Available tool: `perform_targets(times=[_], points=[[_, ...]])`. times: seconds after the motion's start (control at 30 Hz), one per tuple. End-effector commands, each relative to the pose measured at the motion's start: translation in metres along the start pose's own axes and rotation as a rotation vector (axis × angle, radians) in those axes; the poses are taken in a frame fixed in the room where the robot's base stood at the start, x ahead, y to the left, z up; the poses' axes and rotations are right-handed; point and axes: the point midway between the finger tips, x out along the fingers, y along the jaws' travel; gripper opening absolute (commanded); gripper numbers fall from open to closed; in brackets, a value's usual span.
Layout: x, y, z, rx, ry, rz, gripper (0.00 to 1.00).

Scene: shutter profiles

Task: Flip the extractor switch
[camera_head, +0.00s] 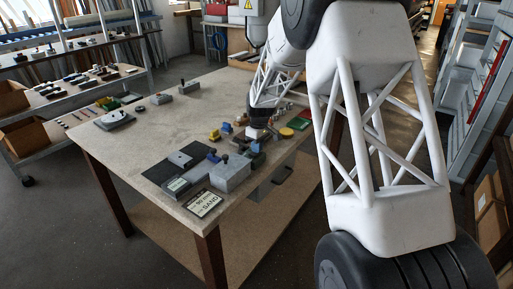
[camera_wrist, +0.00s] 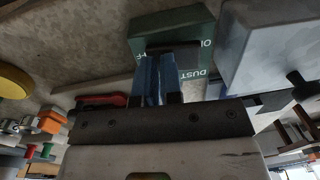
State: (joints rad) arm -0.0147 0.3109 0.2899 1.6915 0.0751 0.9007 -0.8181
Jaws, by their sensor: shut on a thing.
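A dark green box (camera_wrist: 148,24) with white lettering that includes "DUST" stands at the top middle of the wrist view. Part of its lettering is hidden behind my fingers. My gripper (camera_wrist: 160,78) has two blue fingers close together, reaching to the labelled face of the box. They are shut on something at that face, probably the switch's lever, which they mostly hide. In the head view my gripper (camera_head: 257,128) is low over the far right part of the table, where the box and switch are too small to make out.
A grey box (camera_head: 232,176) stands close beside the green box; in the wrist view it (camera_wrist: 277,45) is just to the right. A yellow disc (camera_head: 287,132) and several small coloured parts lie around. Dark plates (camera_head: 160,172) and a sign (camera_head: 203,203) lie near the front. The table's middle (camera_head: 150,130) is clear.

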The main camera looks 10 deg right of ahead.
Motion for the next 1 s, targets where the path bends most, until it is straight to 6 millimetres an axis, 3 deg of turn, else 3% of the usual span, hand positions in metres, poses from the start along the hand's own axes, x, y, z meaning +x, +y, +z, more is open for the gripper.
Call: perform_targets(times=[0.03,0.1,0.53,1.0], points=[[0.013,-0.003,0.001,-0.001,-0.01,-0.009,0.0],[0.015,-0.003,0.001,-0.001,-0.011,-0.009,0.0],[0.018,-0.005,0.002,-0.001,-0.014,-0.011,0.0],[0.019,-0.021,0.002,-0.001,-0.017,-0.015,0.0]])
